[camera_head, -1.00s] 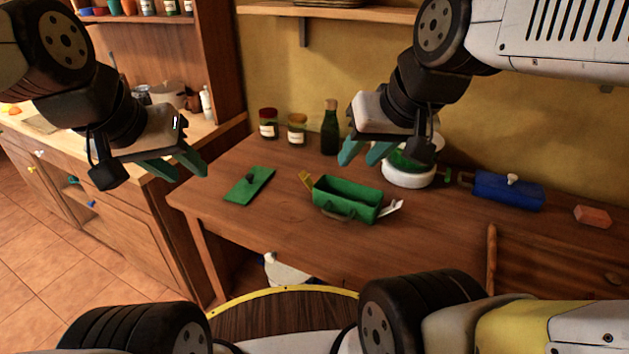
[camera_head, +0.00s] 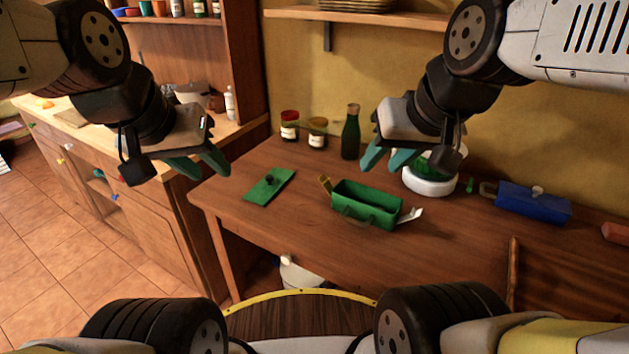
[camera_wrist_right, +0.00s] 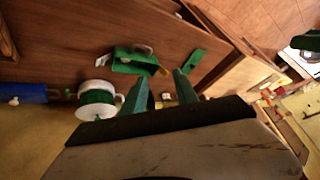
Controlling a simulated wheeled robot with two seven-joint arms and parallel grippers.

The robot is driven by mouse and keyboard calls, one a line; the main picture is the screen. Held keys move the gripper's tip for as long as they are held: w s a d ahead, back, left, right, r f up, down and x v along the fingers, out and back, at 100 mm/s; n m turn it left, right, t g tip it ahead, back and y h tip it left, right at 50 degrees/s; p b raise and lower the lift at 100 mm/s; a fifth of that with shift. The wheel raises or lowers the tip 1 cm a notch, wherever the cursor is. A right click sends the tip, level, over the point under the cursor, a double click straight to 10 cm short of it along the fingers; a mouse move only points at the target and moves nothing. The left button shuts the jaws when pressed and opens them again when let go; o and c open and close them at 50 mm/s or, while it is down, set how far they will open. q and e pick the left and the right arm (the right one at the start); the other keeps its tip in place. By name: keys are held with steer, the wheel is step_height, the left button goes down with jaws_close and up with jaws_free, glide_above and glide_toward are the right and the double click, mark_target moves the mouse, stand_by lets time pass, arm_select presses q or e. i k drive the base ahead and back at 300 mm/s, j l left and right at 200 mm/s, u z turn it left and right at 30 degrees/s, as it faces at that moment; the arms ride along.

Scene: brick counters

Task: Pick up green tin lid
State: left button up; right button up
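The green tin lid (camera_head: 256,190) is a flat green rectangle with a small dark knob, lying on the wooden table left of the open green tin (camera_head: 376,222). The lid also shows in the right wrist view (camera_wrist_right: 196,59), beyond the fingertips. My left gripper (camera_head: 208,170) is open and empty, held above and left of the lid. My right gripper (camera_head: 384,160) is open and empty, above the back of the table behind the green tin. Its two fingers also show apart in the right wrist view (camera_wrist_right: 160,85).
Two jars (camera_head: 289,126) and a dark green bottle (camera_head: 351,133) stand at the table's back. A white round container (camera_head: 429,186) and a blue box (camera_head: 533,203) are to the right. A shelf (camera_head: 370,17) hangs above. The table around the lid is clear.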

mark_target(265, 190)
steer(key=i+j, duration=0.1)
steer(key=j, duration=0.2)
steer(key=i+j, duration=0.1)
steer(key=j, duration=0.25)
steer(key=i+j, duration=0.1)
steer(key=j, duration=0.2)
steer(key=i+j, duration=0.1)
steer(key=j, duration=0.25)
